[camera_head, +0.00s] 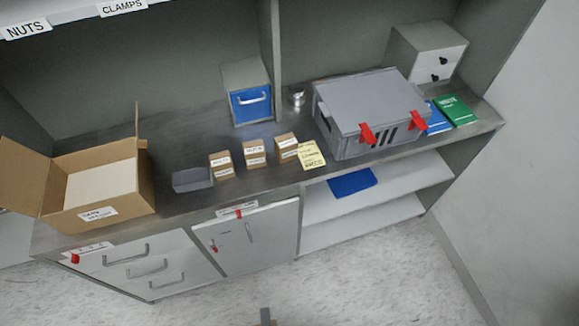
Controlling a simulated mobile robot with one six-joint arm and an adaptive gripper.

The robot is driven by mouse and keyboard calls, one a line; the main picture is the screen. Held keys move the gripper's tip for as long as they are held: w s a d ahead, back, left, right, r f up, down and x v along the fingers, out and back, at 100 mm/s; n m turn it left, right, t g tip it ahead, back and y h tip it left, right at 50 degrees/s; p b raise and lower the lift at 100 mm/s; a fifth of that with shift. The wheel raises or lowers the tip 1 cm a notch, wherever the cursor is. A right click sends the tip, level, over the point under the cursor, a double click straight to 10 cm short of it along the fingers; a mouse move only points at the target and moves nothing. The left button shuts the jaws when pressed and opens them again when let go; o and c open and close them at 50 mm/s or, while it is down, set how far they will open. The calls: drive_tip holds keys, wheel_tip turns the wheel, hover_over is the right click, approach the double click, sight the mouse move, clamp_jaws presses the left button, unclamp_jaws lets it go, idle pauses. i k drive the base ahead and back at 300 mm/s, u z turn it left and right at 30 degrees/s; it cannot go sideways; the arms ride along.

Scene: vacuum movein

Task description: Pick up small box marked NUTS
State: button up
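Three small brown cardboard boxes with white labels stand in a row on the dark counter: a left one (221,166), a middle one (255,154) and a right one (286,147). Their print is too small to read, so I cannot tell which is marked NUTS. A shelf label reading NUTS (26,29) is at the upper left. A small grey-brown piece at the bottom edge, over the floor, seems to be the tip of my gripper (265,317). It is far from the boxes, and its fingers cannot be made out.
An open carton (98,210) stands at the counter's left, beside a dark grey block (192,180). A yellow note (310,155) lies by the right box. A grey case with red latches (340,130) stands further right. A blue-fronted drawer box (250,103) is behind. The floor is clear.

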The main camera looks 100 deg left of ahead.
sight(255, 151)
drive_tip(key=z, duration=0.05)
drive_tip(key=i, duration=0.55)
drive_tip(key=u, duration=2.4)
drive_tip(key=i, duration=0.1)
drive_tip(key=u, duration=1.75)
